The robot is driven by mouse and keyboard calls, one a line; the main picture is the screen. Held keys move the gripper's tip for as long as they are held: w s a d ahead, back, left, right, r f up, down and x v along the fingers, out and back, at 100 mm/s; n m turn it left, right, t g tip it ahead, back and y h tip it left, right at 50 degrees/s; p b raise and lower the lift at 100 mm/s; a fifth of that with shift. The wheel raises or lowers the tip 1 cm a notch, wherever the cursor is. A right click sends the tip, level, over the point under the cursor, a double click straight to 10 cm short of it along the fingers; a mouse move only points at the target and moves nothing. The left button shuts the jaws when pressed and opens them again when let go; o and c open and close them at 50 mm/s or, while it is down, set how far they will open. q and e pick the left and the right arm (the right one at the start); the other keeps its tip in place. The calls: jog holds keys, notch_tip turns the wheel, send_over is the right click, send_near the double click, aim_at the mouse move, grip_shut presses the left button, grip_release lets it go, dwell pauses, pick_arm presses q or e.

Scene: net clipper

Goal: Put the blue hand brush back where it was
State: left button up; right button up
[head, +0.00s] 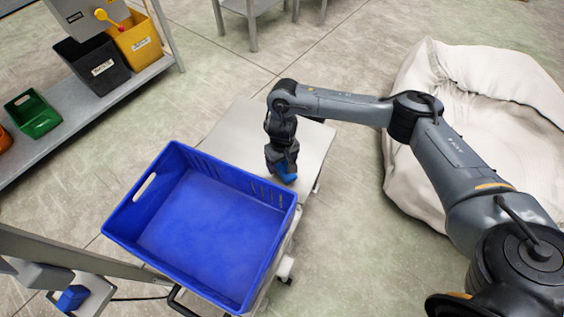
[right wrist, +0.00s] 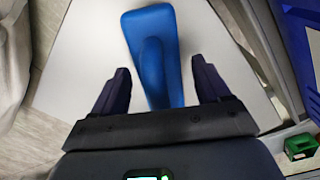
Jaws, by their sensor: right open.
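The blue hand brush (head: 288,178) lies on the pale grey cart top (head: 245,120), beside the blue crate. In the head view my right gripper hides much of it. In the right wrist view the brush (right wrist: 147,24) shows its wide end away from the gripper and its narrower handle pointing toward it. My right gripper (head: 282,163) points down over the brush. In the right wrist view its fingers (right wrist: 160,78) are open, one on each side of the handle, with gaps on both sides. My left gripper is in neither view.
An empty blue crate (head: 112,222) stands on the cart left of my right gripper. A large white sack (head: 410,95) lies right. Floor between is clear.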

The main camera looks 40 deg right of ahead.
notch_tip(320, 180, up, 11)
jog(key=p, duration=0.8)
jog(key=shift+f+p, duration=0.1)
jog(key=shift+p, duration=0.3)
jog(key=shift+r+p, duration=0.4)
jog(key=shift+r, duration=0.2)
